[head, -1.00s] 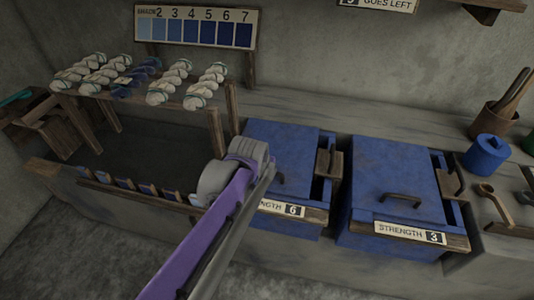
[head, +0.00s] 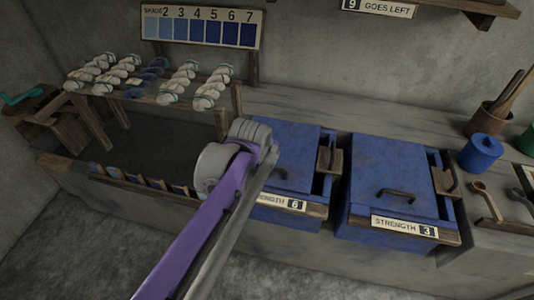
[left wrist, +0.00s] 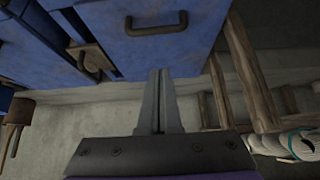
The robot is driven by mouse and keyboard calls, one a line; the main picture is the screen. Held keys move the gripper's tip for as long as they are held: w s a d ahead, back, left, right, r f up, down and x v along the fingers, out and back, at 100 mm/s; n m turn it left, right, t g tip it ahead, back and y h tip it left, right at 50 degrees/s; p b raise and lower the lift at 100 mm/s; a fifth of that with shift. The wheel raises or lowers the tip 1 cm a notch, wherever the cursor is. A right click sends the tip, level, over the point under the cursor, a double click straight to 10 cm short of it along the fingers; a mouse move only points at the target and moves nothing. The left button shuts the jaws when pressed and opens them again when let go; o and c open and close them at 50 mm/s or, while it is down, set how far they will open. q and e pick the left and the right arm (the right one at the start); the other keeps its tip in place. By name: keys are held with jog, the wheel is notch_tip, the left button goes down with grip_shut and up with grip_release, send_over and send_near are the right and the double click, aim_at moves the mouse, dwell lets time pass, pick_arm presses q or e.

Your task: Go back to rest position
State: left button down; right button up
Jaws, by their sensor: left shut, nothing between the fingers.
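My left arm reaches in from the lower edge of the head view, purple and grey, with its bent joint in front of the blue vat marked strength 6 (head: 292,150). My left gripper shows in the left wrist view (left wrist: 160,105); its two grey fingers are together with nothing between them. They point toward a blue vat with a dark handle (left wrist: 155,25) and look free of it. In the head view I cannot make out the left fingers. My right gripper is in neither view.
A second blue vat (head: 390,175), marked strength 3, stands to the right. A rack (head: 240,97) holding several skeins is at the left, below a shade board (head: 200,27). A blue pot (head: 481,154) and wooden ladle (head: 485,195) are at the right.

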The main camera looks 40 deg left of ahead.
pick_arm(q)
jog(key=v, duration=0.4)
jog(key=shift+s+r+p, duration=0.1)
jog(key=shift+r+p, duration=0.3)
jog(key=shift+r, duration=0.05)
jog(key=shift+d, duration=0.1)
jog(key=s+d+f+m+h+p, duration=0.1)
jog(key=s+d+m+p, duration=0.1)
jog(key=s+d+p, duration=0.3)
jog(key=s+d+f+m+g+h+p, duration=0.1)
jog(key=s+d+p, duration=0.4)
jog(key=d, duration=0.7)
jog(key=m+h, duration=0.1)
jog(key=m, duration=0.1)
jog(key=shift+m+p, duration=0.3)
jog(key=shift+p, duration=0.1)
jog(key=shift+r, duration=0.1)
